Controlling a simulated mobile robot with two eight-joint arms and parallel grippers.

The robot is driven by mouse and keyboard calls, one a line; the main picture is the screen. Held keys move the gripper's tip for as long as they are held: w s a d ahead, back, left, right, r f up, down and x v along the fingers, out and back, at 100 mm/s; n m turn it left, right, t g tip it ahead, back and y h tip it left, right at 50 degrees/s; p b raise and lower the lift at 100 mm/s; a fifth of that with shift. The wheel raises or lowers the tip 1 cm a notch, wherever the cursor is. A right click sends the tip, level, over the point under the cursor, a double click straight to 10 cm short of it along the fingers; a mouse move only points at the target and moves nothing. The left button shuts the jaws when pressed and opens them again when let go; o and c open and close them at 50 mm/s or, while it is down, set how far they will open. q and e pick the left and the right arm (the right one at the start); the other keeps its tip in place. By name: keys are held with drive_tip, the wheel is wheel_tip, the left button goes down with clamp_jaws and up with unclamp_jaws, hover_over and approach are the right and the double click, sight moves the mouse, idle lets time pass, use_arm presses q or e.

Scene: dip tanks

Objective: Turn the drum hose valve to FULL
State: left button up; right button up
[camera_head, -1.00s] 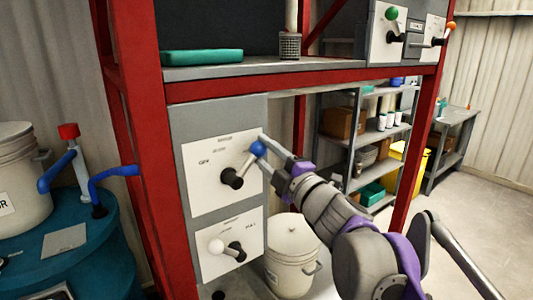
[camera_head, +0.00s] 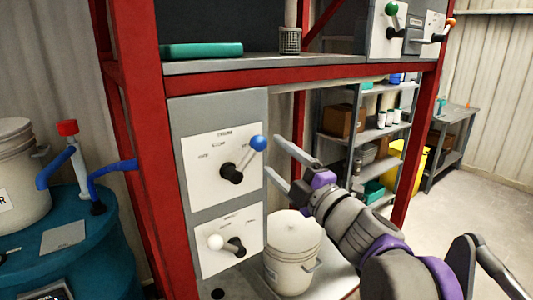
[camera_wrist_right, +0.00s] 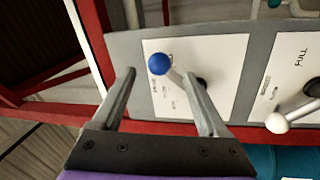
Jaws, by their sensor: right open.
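A lever with a blue ball knob (camera_head: 258,143) sits on the upper white plate (camera_head: 205,150) of the grey panel, pointing up and right from its black hub. A second lever with a white knob (camera_head: 215,242) sits on the lower plate, pointing left. I cannot read which lever is the drum hose valve; the word FULL shows on the white-knob plate (camera_wrist_right: 298,62) in the right wrist view. My right gripper (camera_head: 276,156) is open, empty, just right of the blue knob and apart from it. In the right wrist view the blue knob (camera_wrist_right: 159,63) appears between the fingertips. My left gripper is out of view.
A red frame post (camera_head: 150,200) stands left of the panel, with a shelf above. A teal drum (camera_head: 80,255) with a red-topped pump stands at left. A white bucket (camera_head: 292,262) stands under my right arm. Green and orange levers (camera_head: 391,8) sit at upper right.

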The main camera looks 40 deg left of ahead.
drive_tip(key=v, duration=0.5)
drive_tip(key=shift+s+d+b, duration=0.1)
drive_tip(key=shift+d+b, duration=0.1)
drive_tip(key=shift+b, duration=0.1)
